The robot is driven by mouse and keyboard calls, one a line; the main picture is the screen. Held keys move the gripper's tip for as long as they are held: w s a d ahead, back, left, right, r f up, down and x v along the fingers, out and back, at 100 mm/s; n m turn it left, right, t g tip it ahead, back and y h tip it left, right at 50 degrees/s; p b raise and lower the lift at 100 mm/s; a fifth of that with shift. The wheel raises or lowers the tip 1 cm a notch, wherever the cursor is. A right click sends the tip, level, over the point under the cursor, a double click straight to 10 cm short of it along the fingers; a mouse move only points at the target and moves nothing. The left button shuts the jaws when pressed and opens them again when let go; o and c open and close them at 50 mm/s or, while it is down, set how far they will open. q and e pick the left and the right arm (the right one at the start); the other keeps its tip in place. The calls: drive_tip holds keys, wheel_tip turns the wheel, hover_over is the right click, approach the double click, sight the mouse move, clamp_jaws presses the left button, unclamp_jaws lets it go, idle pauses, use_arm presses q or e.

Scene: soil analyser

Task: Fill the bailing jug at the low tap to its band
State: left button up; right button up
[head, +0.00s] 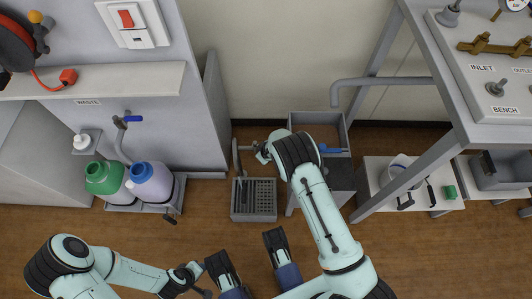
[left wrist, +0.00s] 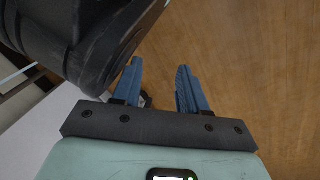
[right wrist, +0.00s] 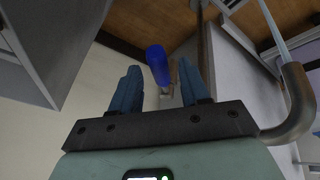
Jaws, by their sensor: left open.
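A pale vessel with a dark handle (head: 400,165), which looks like the jug, sits on a white stand at the right. Its band cannot be made out. A thin grey pipe (head: 236,158), apparently the low tap, rises beside a slotted drain grate (head: 254,198). My right gripper (head: 262,152) is close beside this pipe. In the right wrist view the fingers (right wrist: 160,88) are apart, with a blue handle (right wrist: 157,65) showing between and beyond them. My left gripper (head: 250,257) is open and empty over bare floor, also in its wrist view (left wrist: 160,85).
A grey open bin (head: 303,122) with a blue item (head: 333,151) stands behind my right arm. Green-capped and blue-capped bottles (head: 105,178) stand on a waste shelf at left. A metal bench frame (head: 425,125) bounds the right.

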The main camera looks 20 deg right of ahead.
drive_tip(key=shift+r, duration=0.1)
use_arm(q)
wheel_tip(320, 180, up, 6)
drive_tip(key=w+d+t+p, duration=0.1)
drive_tip(key=w+d+p, duration=0.1)
drive_tip(key=p, duration=0.2)
drive_tip(key=shift+r, duration=0.15)
use_arm(e)
drive_tip(key=v, duration=1.3)
use_arm(q)
drive_tip(key=shift+d, duration=0.1)
